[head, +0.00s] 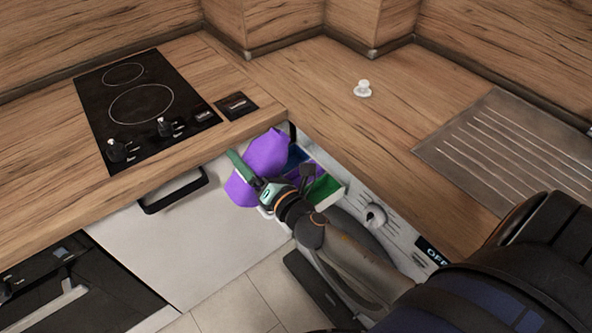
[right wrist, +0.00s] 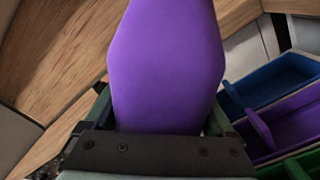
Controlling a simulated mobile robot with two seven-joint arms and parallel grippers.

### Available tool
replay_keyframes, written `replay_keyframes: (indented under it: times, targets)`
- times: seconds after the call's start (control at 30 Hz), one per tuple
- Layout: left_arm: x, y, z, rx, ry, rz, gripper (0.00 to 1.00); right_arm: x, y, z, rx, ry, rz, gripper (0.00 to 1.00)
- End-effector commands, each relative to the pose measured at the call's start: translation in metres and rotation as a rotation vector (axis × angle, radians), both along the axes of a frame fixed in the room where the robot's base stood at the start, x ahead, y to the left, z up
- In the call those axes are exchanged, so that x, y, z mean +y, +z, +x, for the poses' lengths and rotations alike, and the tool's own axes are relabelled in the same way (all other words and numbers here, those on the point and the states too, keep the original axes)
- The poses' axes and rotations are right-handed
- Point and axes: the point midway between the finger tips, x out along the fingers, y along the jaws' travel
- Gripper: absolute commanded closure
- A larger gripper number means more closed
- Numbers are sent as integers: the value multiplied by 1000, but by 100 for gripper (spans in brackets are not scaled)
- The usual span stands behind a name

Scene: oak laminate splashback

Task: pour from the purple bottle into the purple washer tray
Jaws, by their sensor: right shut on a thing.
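My right gripper (head: 250,174) is shut on the purple bottle (head: 264,153), whose body fills the middle of the right wrist view (right wrist: 165,65). The bottle looks tilted, and its mouth cannot be made out. It is held over the left side of the open washer drawer. The purple washer tray (head: 309,171) lies between a blue and a green compartment, to the right of the bottle, and is partly hidden by my gripper. It also shows at the right of the right wrist view (right wrist: 289,127). No liquid is visible. My left gripper is not in view.
The blue compartment (right wrist: 272,80) and green compartment (head: 323,188) flank the purple one. The washer front has a knob (head: 376,214). The wooden counter (head: 330,95) runs above, with a hob (head: 140,105) at left and a small white object (head: 362,89) behind.

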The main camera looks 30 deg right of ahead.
Motion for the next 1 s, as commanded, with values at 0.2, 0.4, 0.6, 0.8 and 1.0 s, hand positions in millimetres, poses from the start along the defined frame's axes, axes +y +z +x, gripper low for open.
replay_keyframes:
  times: [0.2, 0.4, 0.6, 0.8, 1.0]
  targets:
    - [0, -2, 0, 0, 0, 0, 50, 0, 0, 0, -4, 1, 14, 100]
    - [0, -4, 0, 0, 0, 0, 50, 1, -1, 0, -3, 1, 26, 100]
    - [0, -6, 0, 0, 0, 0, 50, 1, -3, 0, -2, 1, 39, 100]
    - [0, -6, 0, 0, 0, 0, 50, 2, -3, 0, -1, 1, 51, 100]
    - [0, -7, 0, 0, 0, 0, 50, 2, -3, 0, 0, 1, 62, 100]
